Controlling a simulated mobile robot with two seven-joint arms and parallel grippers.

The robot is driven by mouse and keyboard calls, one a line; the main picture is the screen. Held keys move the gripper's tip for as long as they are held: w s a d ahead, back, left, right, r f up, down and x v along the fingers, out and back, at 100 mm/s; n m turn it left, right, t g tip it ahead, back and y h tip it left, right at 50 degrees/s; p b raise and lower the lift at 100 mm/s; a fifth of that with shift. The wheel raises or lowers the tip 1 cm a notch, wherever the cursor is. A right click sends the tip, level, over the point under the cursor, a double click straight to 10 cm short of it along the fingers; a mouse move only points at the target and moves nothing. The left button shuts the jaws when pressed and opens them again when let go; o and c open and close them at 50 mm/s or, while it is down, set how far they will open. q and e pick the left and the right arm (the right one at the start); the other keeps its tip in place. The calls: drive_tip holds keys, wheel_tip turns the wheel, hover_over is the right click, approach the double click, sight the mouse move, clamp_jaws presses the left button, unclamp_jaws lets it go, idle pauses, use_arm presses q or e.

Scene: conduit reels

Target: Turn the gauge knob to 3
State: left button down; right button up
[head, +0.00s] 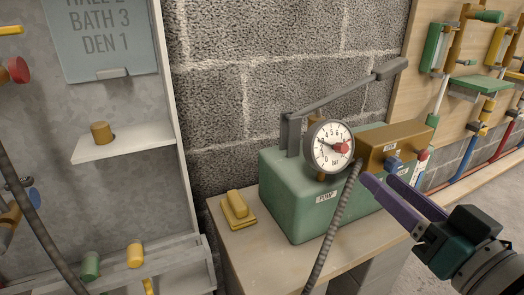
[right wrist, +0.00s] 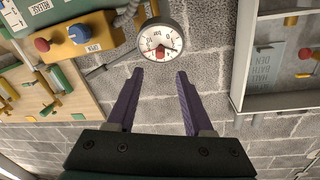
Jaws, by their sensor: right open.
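The gauge (head: 326,143) has a round white dial with black numbers and stands upright at the front of the green pump box (head: 291,200). A red knob (head: 341,149) sits on the dial, right of its middle in the head view. The dial shows upside down in the right wrist view (right wrist: 161,36), with the red knob (right wrist: 160,54) between the lines of the fingers. The needle's exact reading is too small to tell. My right gripper (head: 377,180) is open and empty, its purple fingers pointing at the gauge, apart from the knob. My left gripper is out of view.
A brown box (head: 392,146) with a blue knob (head: 393,164) and a red knob (head: 422,155) adjoins the pump. A grey lever (head: 345,92) rises behind the gauge. A dark ribbed hose (head: 334,225) passes in front. A yellow block (head: 237,208) lies on the bench.

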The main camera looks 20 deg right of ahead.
sight(345, 149)
drive_tip(key=w+b, duration=0.1)
drive_tip(key=w, duration=0.4)
drive_tip(key=w+b, duration=0.1)
drive_tip(key=w, duration=0.3)
drive_tip(key=shift+w+d, duration=0.2)
drive_tip(key=shift+w, duration=0.2)
drive_tip(key=shift+c, duration=0.4)
clamp_jaws()
